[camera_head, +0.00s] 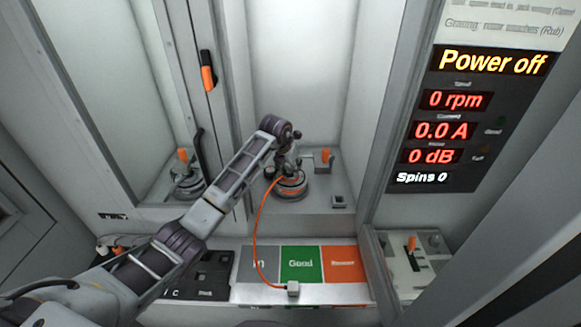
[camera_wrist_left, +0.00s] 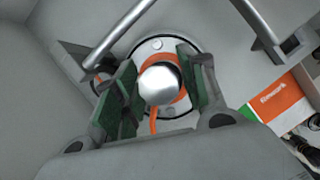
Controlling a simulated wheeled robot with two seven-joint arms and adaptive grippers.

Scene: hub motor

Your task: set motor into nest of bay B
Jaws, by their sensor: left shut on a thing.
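The motor (camera_head: 291,187) is a round grey body with an orange ring, upright in the right-hand bay (camera_head: 318,206). My left gripper (camera_head: 291,163) reaches down onto it from above. In the left wrist view the green pads of my left gripper (camera_wrist_left: 160,92) stand on either side of the motor's silver domed top (camera_wrist_left: 160,84), shut on it. An orange cable (camera_head: 256,235) runs from the motor over the bay's front edge to a pale plug (camera_head: 293,288). The nest is hidden under the motor, and I cannot tell whether the motor is fully seated. My right gripper is out of view.
A clamp with an orange handle (camera_head: 325,155) stands close behind the motor. The left bay holds a similar orange-handled fixture (camera_head: 183,156). Grey, green and orange panels (camera_head: 302,264) lie in front. The display (camera_head: 455,120) reads "Power off". Bay walls stand at both sides.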

